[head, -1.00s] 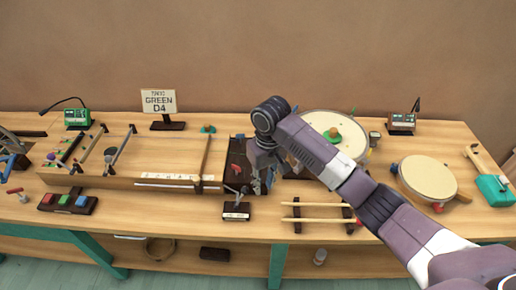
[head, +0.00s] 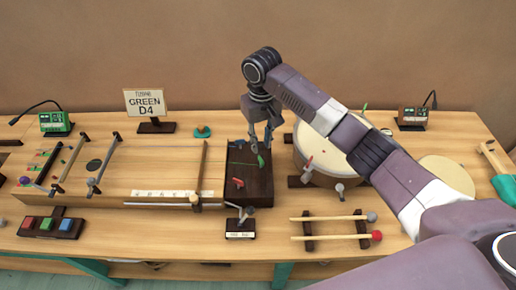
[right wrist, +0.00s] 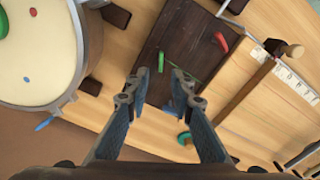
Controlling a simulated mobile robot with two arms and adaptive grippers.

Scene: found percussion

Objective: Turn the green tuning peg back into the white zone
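A dark peg block (head: 243,198) stands at the right end of the long wooden string board. The green tuning peg (head: 261,161) is near its back right, with a red peg (head: 238,182) to its front left. My right gripper (head: 261,143) hangs over the back of the block, open and empty, pointing down. In the right wrist view the green peg (right wrist: 161,62) lies between and just beyond the fingertips (right wrist: 158,84), apart from both. A blue part (right wrist: 170,107) shows by the right finger. I cannot make out a white zone at the peg.
A sign reading "GREEN D4" (head: 145,103) stands behind the board. A drum (head: 320,173) is close on the right of the block. A small metal lever on a labelled stand (head: 240,228) is in front. Mallets (head: 330,237) lie at the front right.

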